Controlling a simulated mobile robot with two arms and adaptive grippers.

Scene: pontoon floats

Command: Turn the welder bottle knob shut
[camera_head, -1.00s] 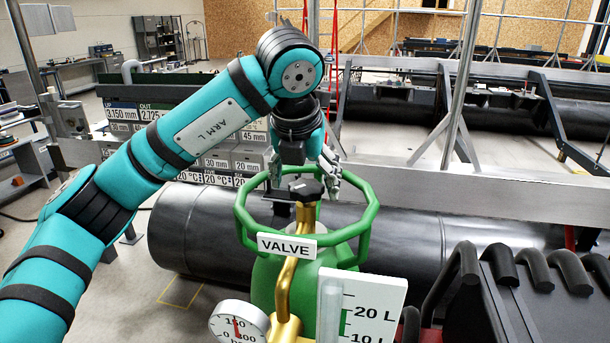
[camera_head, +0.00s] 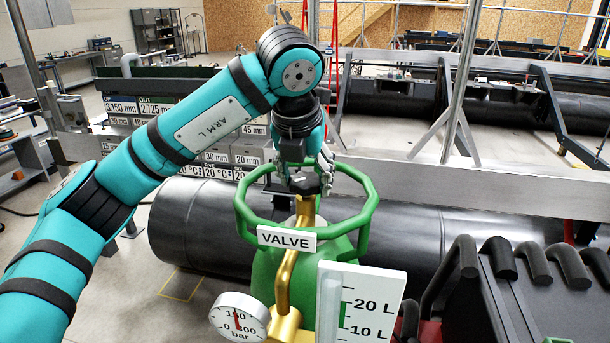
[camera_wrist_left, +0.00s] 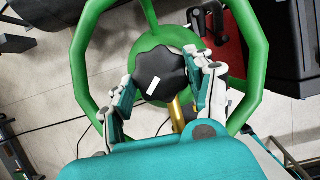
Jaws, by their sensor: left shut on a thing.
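The welder bottle (camera_head: 275,277) is green, with a green ring guard (camera_head: 371,198) around its top and a VALVE label (camera_head: 286,239). Its black lobed knob (camera_head: 308,187) sits on a brass stem (camera_head: 286,275) inside the ring. In the left wrist view the knob (camera_wrist_left: 157,71) shows a white mark pointing down and left. My left gripper (camera_head: 303,178) reaches down inside the ring and is shut on the knob, one finger on each side. Part of the knob is hidden by the fingers in the head view. My right gripper is not in view.
A pressure gauge (camera_head: 240,317) and a white litre scale (camera_head: 379,308) stand in front of the bottle. The ring guard closely surrounds my left gripper. A large black pipe (camera_head: 205,228) lies behind. A rack with black curved tops (camera_head: 497,260) stands at the right.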

